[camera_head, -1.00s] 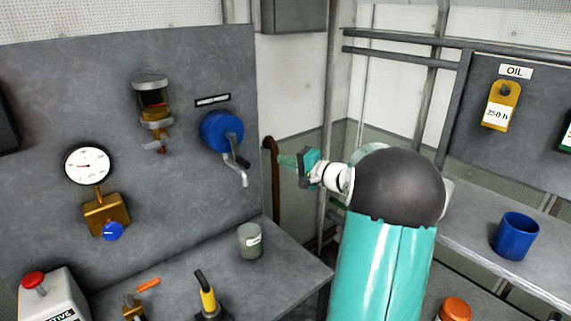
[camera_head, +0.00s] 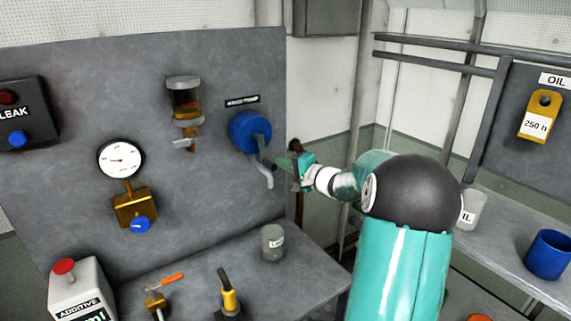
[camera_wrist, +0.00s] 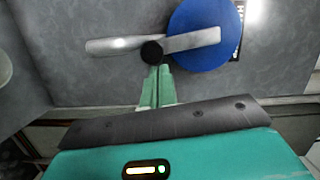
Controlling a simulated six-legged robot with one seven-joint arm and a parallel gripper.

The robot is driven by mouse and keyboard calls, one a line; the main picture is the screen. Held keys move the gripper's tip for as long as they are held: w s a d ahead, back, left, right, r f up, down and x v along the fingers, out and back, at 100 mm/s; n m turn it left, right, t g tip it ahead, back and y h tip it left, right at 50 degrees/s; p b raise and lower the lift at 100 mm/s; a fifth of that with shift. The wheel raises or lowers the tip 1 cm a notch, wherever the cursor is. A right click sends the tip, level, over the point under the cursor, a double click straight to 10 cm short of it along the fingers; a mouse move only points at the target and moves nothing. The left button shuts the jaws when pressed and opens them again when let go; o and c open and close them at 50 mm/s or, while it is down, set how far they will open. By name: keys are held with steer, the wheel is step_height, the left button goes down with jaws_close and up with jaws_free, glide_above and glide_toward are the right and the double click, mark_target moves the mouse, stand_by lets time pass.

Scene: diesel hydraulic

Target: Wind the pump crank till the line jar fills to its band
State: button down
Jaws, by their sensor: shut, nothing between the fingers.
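The pump (camera_head: 250,131) is a blue round body on the grey panel; it also shows in the wrist view (camera_wrist: 208,28). Its crank has a metal arm (camera_wrist: 192,42), a dark round joint and a pale handle (camera_wrist: 113,45). In the head view the handle (camera_head: 267,180) hangs below the pump. The line jar (camera_head: 184,101) is a glass jar left of the pump with amber liquid in its lower part; I cannot make out its band. My gripper (camera_wrist: 157,70) is shut and empty, its tips at the dark joint. I cannot tell whether they touch. It shows right of the pump (camera_head: 270,162).
A grey cup (camera_head: 272,243) stands on the bench below the pump. A dial gauge (camera_head: 121,159), a brass valve (camera_head: 135,208) and an additive container (camera_head: 77,290) are at left. A brown pipe (camera_head: 298,205) runs behind my gripper. A blue mug (camera_head: 548,255) is on the right shelf.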

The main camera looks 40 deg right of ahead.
mark_target(274, 169)
steer(key=a+m, duration=0.1)
steer(key=m, duration=0.1)
steer(key=a+f+m+t, duration=0.1)
steer(key=a+m, duration=0.1)
steer(key=shift+m, duration=0.3)
